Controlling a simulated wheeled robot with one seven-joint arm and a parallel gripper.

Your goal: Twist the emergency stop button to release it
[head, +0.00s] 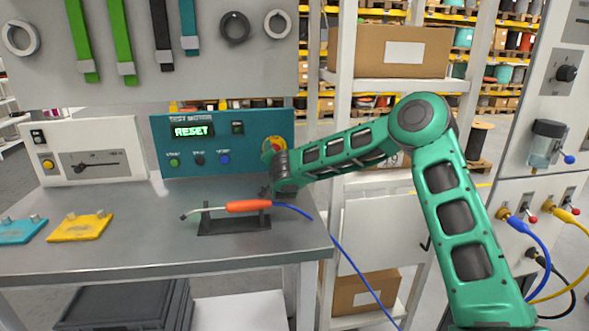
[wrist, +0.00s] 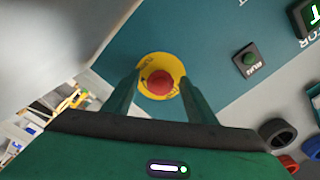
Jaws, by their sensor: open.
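The emergency stop button is a red mushroom head (wrist: 160,83) on a round yellow plate (wrist: 147,65) in the wrist view. In the head view its yellow plate (head: 281,143) shows at the right end of the teal test motor panel (head: 215,128), partly hidden by my wrist. My gripper (wrist: 158,92) is open, with one finger on each side of the red head. I cannot tell whether the fingers touch it. In the head view my gripper (head: 268,155) is at the panel front, mostly hidden behind my wrist. The panel display (head: 191,131) reads RESET in green.
An orange-handled tool (head: 249,206) with a blue cable rests on a black stand (head: 233,226) in front of the panel. A white control box (head: 82,151) stands left of the panel. The bench front is mostly clear.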

